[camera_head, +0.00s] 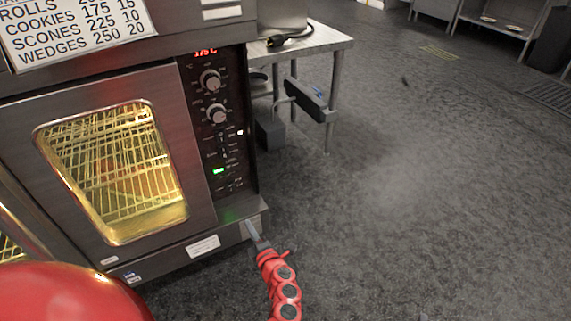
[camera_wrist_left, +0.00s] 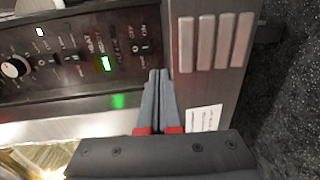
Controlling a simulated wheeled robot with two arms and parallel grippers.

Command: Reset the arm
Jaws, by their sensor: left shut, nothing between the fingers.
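My left arm, red with dark round joints, reaches up from the bottom of the head view. My left gripper (camera_head: 251,229) is at the lower right corner of the steel oven (camera_head: 190,130). Its grey fingers are together and empty. In the left wrist view the shut fingers (camera_wrist_left: 158,78) point at the oven front, just below the dark control panel (camera_wrist_left: 80,55) with its lit green switch. I cannot tell whether the fingertips touch the oven. My right gripper is in neither view.
The oven door (camera_head: 110,160) is shut, with a lit window and racks inside. A steel table (camera_head: 320,40) with a plug and cord on it stands behind the oven. Grey floor (camera_head: 410,200) to the right is open. Steel shelving (camera_head: 495,25) stands at the far right.

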